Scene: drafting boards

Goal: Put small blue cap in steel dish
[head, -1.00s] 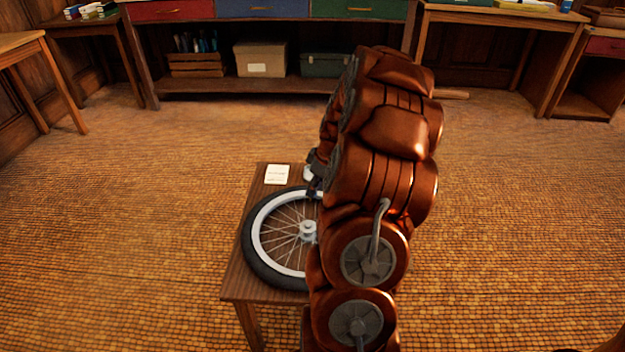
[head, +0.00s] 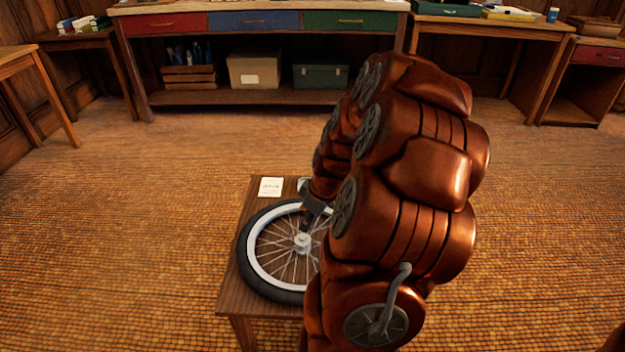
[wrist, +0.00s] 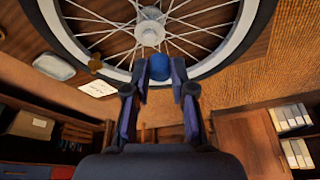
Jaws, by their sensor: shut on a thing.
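The small blue cap (wrist: 160,68) is between the two fingertips of my gripper (wrist: 159,76) in the wrist view, and the gripper is shut on it. Cap and fingertips appear over the wheel's tyre and rim. A pale metallic dish (wrist: 54,66), which looks like the steel dish, lies left of the gripper in the wrist view, apart from it. In the head view only a sliver of the dish (head: 303,183) shows past my arm. The gripper (head: 306,217) is small and mostly hidden there, and the cap cannot be seen.
A spoked wheel (head: 248,272) with a black tyre lies flat on a small wooden table (head: 228,299). A white card (head: 270,187) lies at the table's back left. A small brown object (wrist: 97,64) sits between dish and wheel. Cabinets with drawers (head: 255,20) stand far behind across open floor.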

